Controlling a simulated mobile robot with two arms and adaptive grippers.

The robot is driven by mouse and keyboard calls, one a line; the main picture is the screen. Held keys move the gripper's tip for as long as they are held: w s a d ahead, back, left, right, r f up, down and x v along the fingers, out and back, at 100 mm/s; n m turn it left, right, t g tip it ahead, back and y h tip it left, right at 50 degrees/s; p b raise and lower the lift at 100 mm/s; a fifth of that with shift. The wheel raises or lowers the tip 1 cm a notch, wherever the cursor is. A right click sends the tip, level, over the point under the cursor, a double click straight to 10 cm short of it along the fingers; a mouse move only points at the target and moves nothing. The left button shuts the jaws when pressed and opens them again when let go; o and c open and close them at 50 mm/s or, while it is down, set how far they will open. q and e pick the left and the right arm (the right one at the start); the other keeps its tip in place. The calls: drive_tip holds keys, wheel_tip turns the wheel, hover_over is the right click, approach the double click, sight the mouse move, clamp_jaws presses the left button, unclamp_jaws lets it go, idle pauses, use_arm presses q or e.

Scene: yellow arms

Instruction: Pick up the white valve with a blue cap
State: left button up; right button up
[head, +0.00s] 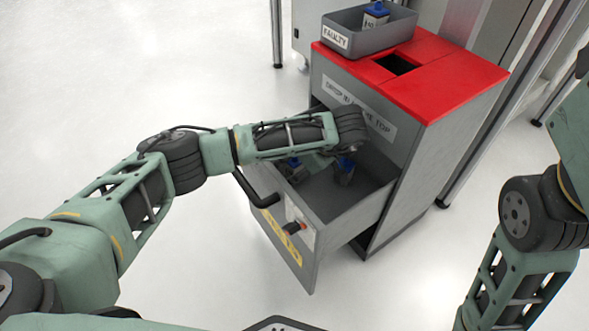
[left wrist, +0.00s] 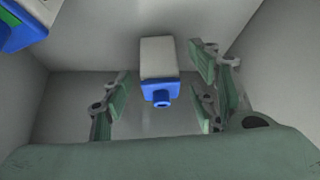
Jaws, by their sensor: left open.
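The white valve with a blue cap (left wrist: 158,60) lies in the open grey drawer, its cap toward my wrist camera. My left gripper (left wrist: 160,88) is open, its green-and-grey fingers to either side of the valve with gaps visible. In the head view my left arm reaches over the drawer and my left gripper (head: 320,163) is down inside it, partly hidden by the wrist. Blue parts (head: 346,163) show beside the gripper there; I cannot tell which valve they belong to. My right arm stands at the right edge; its gripper is out of view.
Another blue and green item (left wrist: 22,28) lies at the drawer's upper left in the wrist view. The drawer (head: 335,222) has raised walls and a handle. A grey FAULTY bin (head: 335,38) holding a blue-capped item (head: 376,14) sits on the red-topped cabinet (head: 455,72).

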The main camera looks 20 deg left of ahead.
use_arm(q)
drive_tip(key=c, duration=1.3)
drive_tip(key=shift+r, duration=0.1)
